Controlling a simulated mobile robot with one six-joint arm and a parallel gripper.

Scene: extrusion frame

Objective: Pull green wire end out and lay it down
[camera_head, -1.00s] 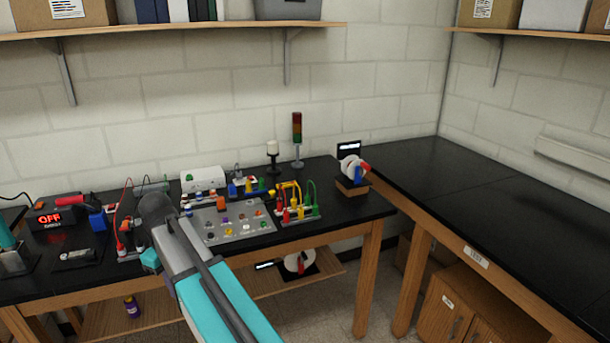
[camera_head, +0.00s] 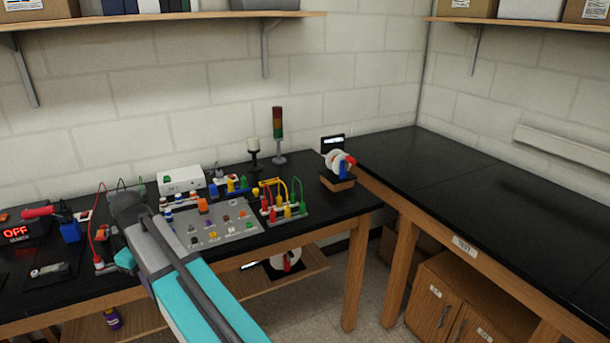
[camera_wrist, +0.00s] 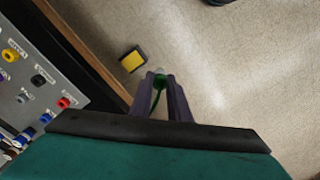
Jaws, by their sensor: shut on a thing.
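In the wrist view my gripper (camera_wrist: 160,82) is shut on a green wire end (camera_wrist: 159,80) at its fingertips. A short dark green length of wire hangs back between the fingers. The rest of the wire is hidden. The fingertips are over the pale floor, to the right of the bench edge. A rack with red, yellow and green looped wires (camera_head: 301,195) stands on the bench.
A grey panel with coloured sockets (camera_wrist: 30,88) lies left of my gripper. The wooden bench edge (camera_wrist: 85,45) runs beside it. A yellow and black block (camera_wrist: 132,60) is close to the fingertips in the picture. The right-hand black bench (camera_head: 470,200) is clear.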

